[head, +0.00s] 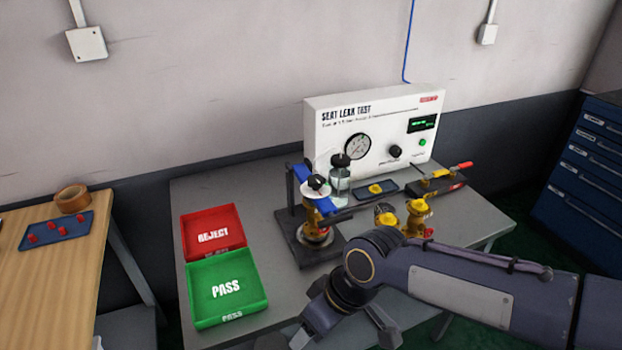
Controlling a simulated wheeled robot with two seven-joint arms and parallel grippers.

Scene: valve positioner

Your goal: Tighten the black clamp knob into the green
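A clamp stand with a blue upper arm (328,205) and a dark base (308,246) stands on the grey table. On its top is a white disc with a black knob (317,182). Any green mark on the disc is too small to make out. A yellow-brass valve body (312,218) sits under the clamp. My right gripper (347,334) is low at the front of the table, well away from the knob. Its two fingers appear spread apart and nothing shows between them; the tips are partly hard to see. My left gripper is out of view.
A white seat leak test box (375,130) stands behind the clamp. A capped clear jar (340,183) is right beside the knob. Yellow valves (417,216) stand to the right. Red reject (213,232) and green pass (226,288) trays lie left.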

